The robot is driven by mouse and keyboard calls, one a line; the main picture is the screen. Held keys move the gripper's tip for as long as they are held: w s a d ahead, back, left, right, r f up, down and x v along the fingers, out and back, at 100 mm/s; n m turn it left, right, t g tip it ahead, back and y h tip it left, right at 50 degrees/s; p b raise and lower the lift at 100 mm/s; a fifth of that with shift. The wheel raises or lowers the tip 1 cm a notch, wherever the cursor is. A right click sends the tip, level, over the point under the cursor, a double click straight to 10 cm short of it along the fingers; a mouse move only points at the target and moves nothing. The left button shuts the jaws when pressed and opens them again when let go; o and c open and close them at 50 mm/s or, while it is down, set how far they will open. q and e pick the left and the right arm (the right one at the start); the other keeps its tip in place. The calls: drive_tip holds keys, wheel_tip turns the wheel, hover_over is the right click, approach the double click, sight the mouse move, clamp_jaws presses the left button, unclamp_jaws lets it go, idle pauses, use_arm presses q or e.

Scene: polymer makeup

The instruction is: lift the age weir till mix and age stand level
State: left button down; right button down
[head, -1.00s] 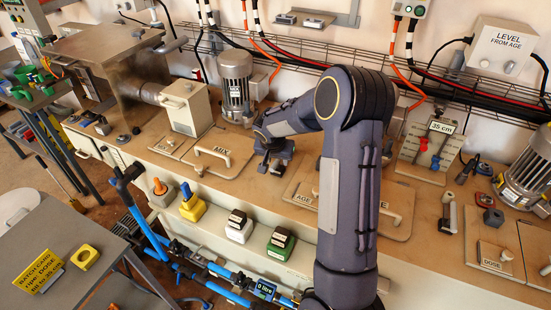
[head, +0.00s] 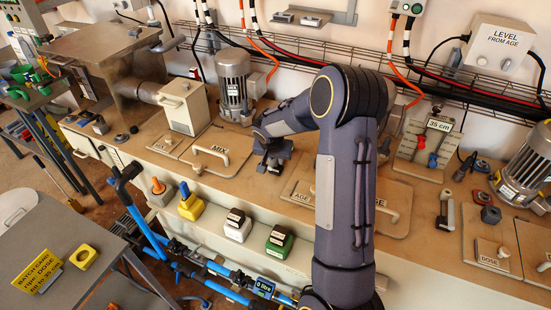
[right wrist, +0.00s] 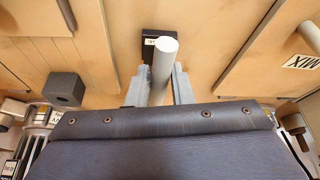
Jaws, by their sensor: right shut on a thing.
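My right gripper (head: 272,163) is low over the bench, between the MIX lid (head: 218,158) and the AGE lid (head: 300,190). In the right wrist view my right gripper (right wrist: 156,85) is shut on a pale round handle (right wrist: 165,47), likely the age weir's. A black block with a small label (right wrist: 149,36) sits at the handle; the label is unreadable. How far the weir is raised cannot be told. The gauge board (head: 408,152) carries a red marker (head: 421,141) standing higher than a blue marker (head: 433,160). My left gripper is not in view.
A LEVEL FROM AGE box (head: 503,48) hangs on the wall. A motor (head: 235,85) stands behind the MIX lid. Labelled white (head: 237,226) and green (head: 279,241) blocks sit on the lower front ledge.

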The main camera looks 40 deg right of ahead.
wheel_tip(320, 180, up, 9)
drive_tip(key=shift+w+r+p, duration=0.1)
drive_tip(key=shift+p, duration=1.05)
drive_tip(key=c, duration=1.3)
unclamp_jaws()
drive_tip(key=b+v, duration=0.1)
drive_tip(key=v, duration=0.6)
drive_tip(key=shift+a+r, duration=0.2)
drive_tip(key=shift+r, duration=0.1)
